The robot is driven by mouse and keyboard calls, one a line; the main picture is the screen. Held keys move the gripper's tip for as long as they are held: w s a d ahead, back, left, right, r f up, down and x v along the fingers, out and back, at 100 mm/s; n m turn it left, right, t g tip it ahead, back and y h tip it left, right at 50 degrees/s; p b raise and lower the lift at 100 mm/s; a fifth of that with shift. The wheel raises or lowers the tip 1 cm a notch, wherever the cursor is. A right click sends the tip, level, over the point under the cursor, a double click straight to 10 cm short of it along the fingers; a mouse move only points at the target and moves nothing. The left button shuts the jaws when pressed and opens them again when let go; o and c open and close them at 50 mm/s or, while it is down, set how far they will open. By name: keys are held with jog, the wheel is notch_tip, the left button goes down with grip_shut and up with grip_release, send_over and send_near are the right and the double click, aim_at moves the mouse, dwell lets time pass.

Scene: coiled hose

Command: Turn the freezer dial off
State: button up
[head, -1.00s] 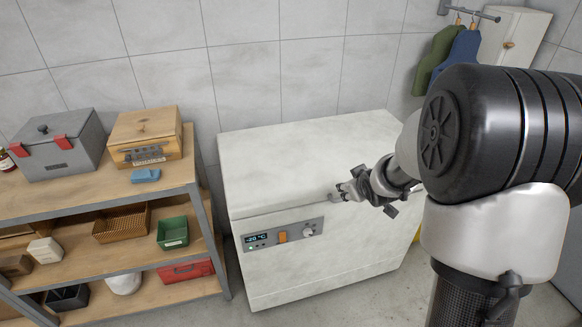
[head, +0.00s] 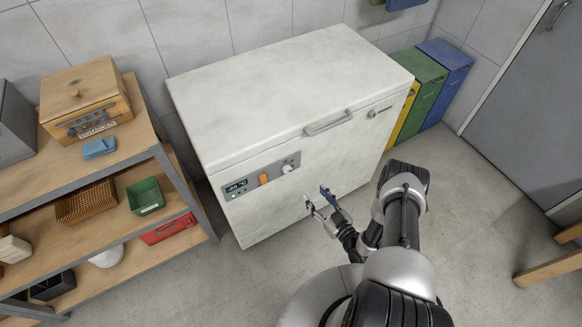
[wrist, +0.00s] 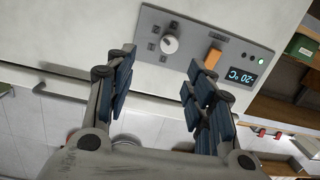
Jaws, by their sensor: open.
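The white chest freezer (head: 270,95) stands against the wall, lid closed. Its grey control panel (head: 240,180) is at the left of the front face. The round white dial (head: 288,169) sits at the panel's right end, beside an orange switch (head: 264,179) and a display (head: 236,187) reading -20 °C. In the wrist view the dial (wrist: 169,44) is beyond the fingertips, with small marks around it. My gripper (head: 321,197) is open and empty, below and right of the dial, apart from it. It also shows in the wrist view (wrist: 160,60).
A wooden shelf unit (head: 180,183) with boxes stands close to the freezer's left. Yellow, green and blue bins (head: 425,90) stand at its right. The lid handle (head: 328,123) sticks out above the panel's right.

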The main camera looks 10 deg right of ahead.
aim_at(289, 171)
jog(key=shift+m+t, duration=0.6)
jog(key=b+x, duration=0.1)
jog(key=x, duration=0.4)
jog(key=a+b+x, duration=0.1)
jog(key=b+x, duration=0.1)
jog(key=x, duration=0.2)
jog(key=a+f+b+x, duration=0.1)
jog(key=x, duration=0.4)
jog(key=shift+a, duration=0.3)
jog(key=shift+c, duration=0.4)
jog(key=c, duration=1)
